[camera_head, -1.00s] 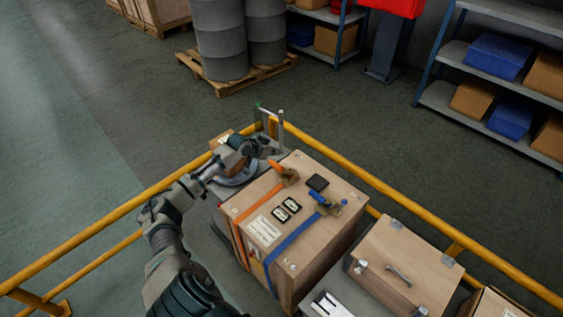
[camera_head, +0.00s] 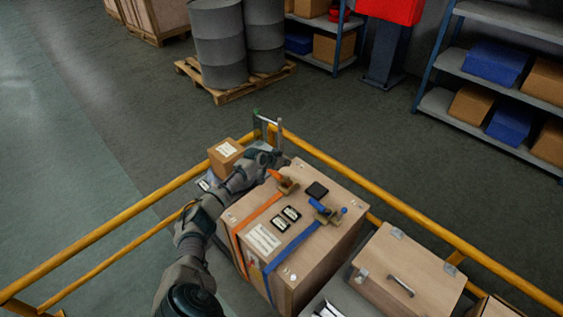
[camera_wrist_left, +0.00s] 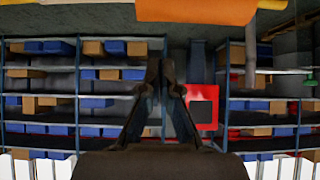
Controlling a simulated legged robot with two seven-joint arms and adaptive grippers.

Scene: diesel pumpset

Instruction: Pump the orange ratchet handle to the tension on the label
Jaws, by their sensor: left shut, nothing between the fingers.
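The orange ratchet handle (camera_head: 277,174) sits on top of a wooden crate (camera_head: 325,245), at the far end of an orange strap (camera_head: 258,210). My left gripper (camera_head: 280,159) is shut and empty beside the handle's far-left side; whether they touch cannot be told. In the left wrist view the shut fingers (camera_wrist_left: 160,72) point up the picture, with a large orange shape at the top edge, probably the handle. A white label (camera_head: 263,239) lies on the crate; its text is too small to read. My right gripper is not in view.
A blue ratchet (camera_head: 322,209) with a blue strap, a black square (camera_head: 317,190) and two small dark gauges (camera_head: 285,218) share the crate top. A yellow rail (camera_head: 400,212) runs behind. A small cardboard box (camera_head: 226,152) stands left; a lidded wooden box (camera_head: 410,272) stands right.

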